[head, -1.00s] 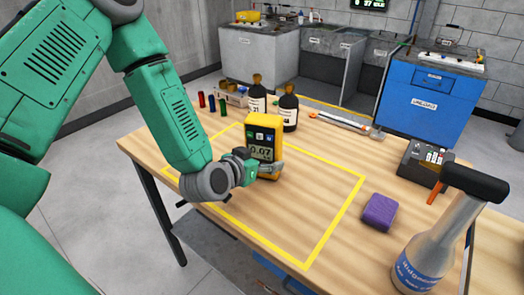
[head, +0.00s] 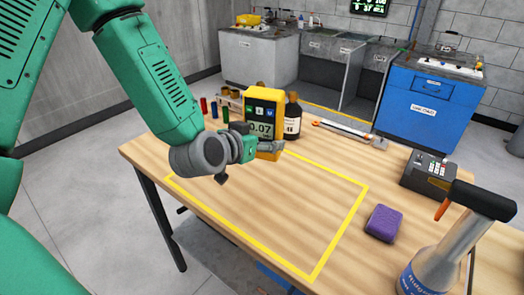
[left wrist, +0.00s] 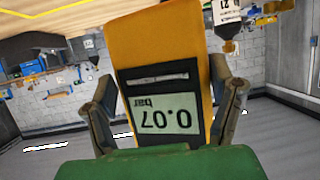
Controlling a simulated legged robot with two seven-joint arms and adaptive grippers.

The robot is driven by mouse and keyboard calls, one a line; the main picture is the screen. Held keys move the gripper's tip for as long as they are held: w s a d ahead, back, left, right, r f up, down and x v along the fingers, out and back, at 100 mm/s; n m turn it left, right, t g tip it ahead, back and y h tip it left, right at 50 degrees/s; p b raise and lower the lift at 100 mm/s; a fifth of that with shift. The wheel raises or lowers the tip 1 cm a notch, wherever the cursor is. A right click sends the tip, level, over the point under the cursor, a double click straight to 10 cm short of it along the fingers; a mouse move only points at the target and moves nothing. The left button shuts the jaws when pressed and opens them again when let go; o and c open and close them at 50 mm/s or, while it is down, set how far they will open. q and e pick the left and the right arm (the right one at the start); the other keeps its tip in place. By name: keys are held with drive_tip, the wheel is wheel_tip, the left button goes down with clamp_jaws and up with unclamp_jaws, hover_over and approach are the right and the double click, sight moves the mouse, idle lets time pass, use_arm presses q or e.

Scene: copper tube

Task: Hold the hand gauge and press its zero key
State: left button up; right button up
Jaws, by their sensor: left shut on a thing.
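The hand gauge (head: 262,112) is a yellow handheld device with a dark face, small keys near its top and a display reading 0.07. My left gripper (head: 266,147) is shut on the gauge's lower part and holds it upright, apparently above the table. In the left wrist view, the gauge (left wrist: 158,45) appears upside down, its display reading 0.07 bar, with the two fingers of the left gripper (left wrist: 165,115) on either side. The keys are not visible in that view. My right gripper is not in view.
A yellow outline (head: 340,228) marks a clear area of the wooden table. A dark bottle (head: 292,117) stands just behind the gauge.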

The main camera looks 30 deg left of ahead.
use_arm(q)
drive_tip(key=shift+a+r, duration=0.15)
drive_tip(key=shift+r, duration=0.15)
drive_tip(key=shift+d, duration=0.2)
drive_tip(key=shift+d+r, duration=0.1)
drive_tip(key=shift+d, duration=0.05)
drive_tip(key=shift+s+d, duration=0.2)
drive_tip(key=shift+s, duration=0.85)
drive_tip(key=shift+a, duration=0.1)
drive_tip(key=shift+f+b, duration=0.3)
drive_tip(key=shift+f, duration=0.05)
